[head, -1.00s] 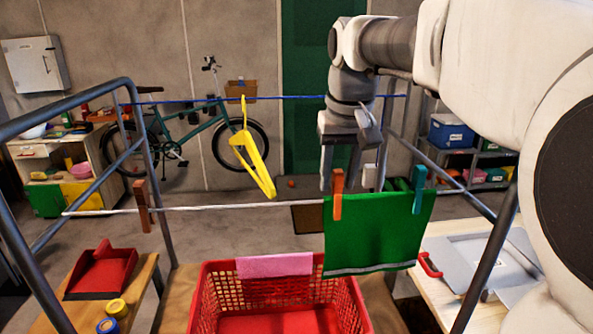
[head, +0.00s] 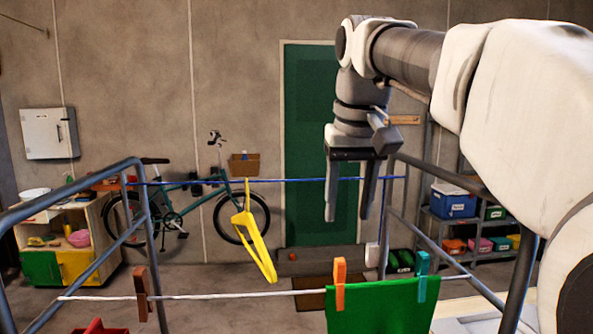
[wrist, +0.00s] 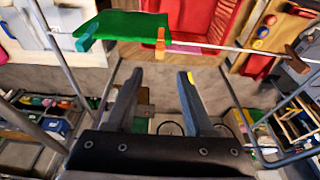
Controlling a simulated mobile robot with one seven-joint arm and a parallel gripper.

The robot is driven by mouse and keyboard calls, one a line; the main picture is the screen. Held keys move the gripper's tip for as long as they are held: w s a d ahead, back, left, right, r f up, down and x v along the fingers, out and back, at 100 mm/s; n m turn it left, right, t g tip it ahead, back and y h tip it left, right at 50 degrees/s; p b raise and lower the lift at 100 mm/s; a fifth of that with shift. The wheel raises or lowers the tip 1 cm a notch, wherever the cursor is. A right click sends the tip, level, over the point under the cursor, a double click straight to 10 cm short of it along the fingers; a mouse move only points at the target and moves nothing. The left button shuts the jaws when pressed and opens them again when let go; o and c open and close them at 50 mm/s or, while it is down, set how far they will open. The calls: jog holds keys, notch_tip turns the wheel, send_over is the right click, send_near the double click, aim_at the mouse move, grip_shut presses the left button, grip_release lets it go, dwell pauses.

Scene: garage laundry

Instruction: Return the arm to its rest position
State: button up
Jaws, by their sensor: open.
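My gripper (head: 347,203) hangs pointing down in the head view, its two fingers apart with nothing between them. It is above and behind the white line (head: 220,296), apart from it. In the wrist view my gripper (wrist: 160,82) also shows open and empty. My arm reaches in from the right side of the head view, bent at the elbow.
A green cloth (head: 378,306) hangs from the white line by an orange clothespin (head: 340,283) and a teal clothespin (head: 422,276). A yellow hanger (head: 254,237) hangs from the blue line (head: 300,180). A red basket (wrist: 201,30) stands below.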

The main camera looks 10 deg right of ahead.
jog(key=w+v, duration=0.1)
jog(key=v, duration=0.3)
jog(key=s+f+t, duration=0.1)
jog(key=s+f, duration=0.7)
jog(key=f, duration=0.3)
jog(key=s+f+t, duration=0.1)
jog(key=s+f, duration=0.8)
jog(key=f, duration=0.3)
jog(key=shift+s+d+f+t+p, duration=0.2)
jog(key=shift+d+t+p, duration=0.1)
jog(key=shift+d+t, duration=0.1)
